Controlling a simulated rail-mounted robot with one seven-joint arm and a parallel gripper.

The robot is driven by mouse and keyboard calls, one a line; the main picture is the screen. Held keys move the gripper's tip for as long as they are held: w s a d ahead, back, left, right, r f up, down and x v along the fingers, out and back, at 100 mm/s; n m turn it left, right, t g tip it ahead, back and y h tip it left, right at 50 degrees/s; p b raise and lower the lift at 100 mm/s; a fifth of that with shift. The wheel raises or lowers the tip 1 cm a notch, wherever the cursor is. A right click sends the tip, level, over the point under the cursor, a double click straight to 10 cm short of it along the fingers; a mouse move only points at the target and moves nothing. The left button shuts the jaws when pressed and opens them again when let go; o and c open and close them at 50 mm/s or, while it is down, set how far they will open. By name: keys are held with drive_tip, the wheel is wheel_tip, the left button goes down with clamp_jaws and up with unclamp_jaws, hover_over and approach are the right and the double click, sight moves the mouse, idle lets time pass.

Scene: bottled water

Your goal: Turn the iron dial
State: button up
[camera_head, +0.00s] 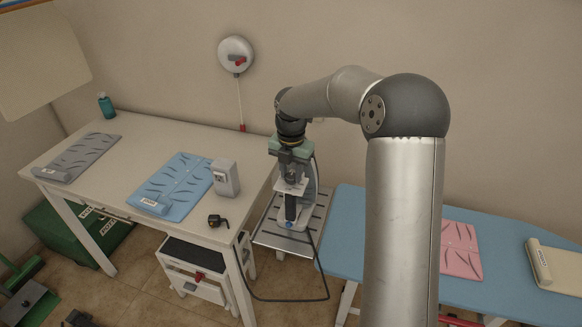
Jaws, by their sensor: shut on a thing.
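The iron (311,208) is pale grey with a dark handle part and stands on a slatted metal rest between the table and the ironing board. My gripper (290,186) points down from above and is shut at the upper part of the iron. The iron dial is hidden behind the fingers, so its setting cannot be read. A dark cord runs from the iron down to the floor and loops left.
A blue ironing board (345,225) is at right. A wall-mounted round device (236,55) hangs behind.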

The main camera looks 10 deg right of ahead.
sight(291, 176)
drive_tip(key=shift+n+p, duration=0.7)
drive_tip(key=shift+n, duration=0.8)
drive_tip(key=o, duration=1)
drive_tip(key=shift+c, duration=0.2)
wheel_tip(291, 176, up, 18)
drive_tip(key=b, duration=0.1)
drive_tip(key=shift+f+b, duration=0.25)
drive_tip(key=shift+b, duration=0.1)
drive_tip(key=shift+s, duration=0.1)
